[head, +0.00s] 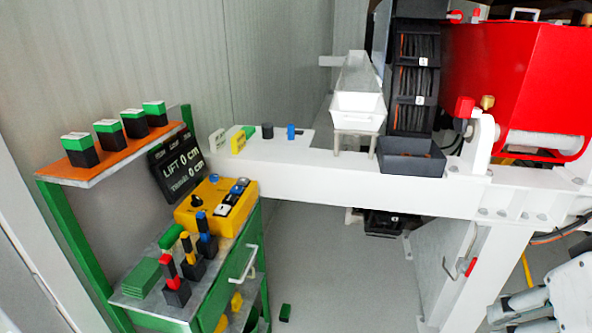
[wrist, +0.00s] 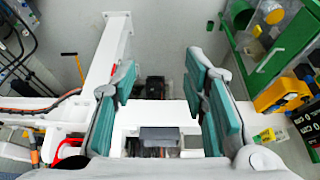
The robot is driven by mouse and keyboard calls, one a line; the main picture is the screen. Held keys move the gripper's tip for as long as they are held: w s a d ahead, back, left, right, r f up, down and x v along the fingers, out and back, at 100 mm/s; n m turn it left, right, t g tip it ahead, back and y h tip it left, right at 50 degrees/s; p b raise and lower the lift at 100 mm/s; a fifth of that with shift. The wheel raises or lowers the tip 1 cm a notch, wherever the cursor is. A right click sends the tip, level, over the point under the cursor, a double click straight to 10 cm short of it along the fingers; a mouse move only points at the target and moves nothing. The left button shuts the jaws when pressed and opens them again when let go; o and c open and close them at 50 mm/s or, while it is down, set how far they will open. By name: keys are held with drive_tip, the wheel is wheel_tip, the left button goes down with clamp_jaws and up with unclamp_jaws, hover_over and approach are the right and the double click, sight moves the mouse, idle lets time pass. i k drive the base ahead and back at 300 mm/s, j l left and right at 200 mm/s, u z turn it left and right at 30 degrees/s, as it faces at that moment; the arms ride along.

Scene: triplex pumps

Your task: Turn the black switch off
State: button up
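The yellow control box (head: 215,205) sits on top of the green cabinet at the left in the head view. A black knob (head: 197,202) stands on its left part, and a black-and-white switch (head: 226,211) is near its front edge; I cannot tell which is the black switch, nor its position. In the wrist view the yellow box (wrist: 282,95) is at the right edge, apart from my gripper. My gripper (wrist: 160,100) is open, with teal pads spread wide and nothing held. Grey parts of my arm show at the lower right of the head view.
Red, yellow and blue levers (head: 188,258) stand in front of the box. A dark lift display (head: 175,165) is behind it, and an orange shelf (head: 115,155) with green-and-black blocks is to the left. A white beam (head: 330,172) runs right. Floor (head: 340,270) is mostly clear.

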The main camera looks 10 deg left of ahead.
sight(196, 202)
drive_tip(key=i+j, duration=0.25)
drive_tip(key=i+j+z, duration=0.15)
drive_tip(key=i+j, duration=0.15)
drive_tip(key=j, duration=0.2)
drive_tip(key=i+j, duration=0.25)
drive_tip(key=j, duration=0.15)
drive_tip(key=l+z, duration=0.05)
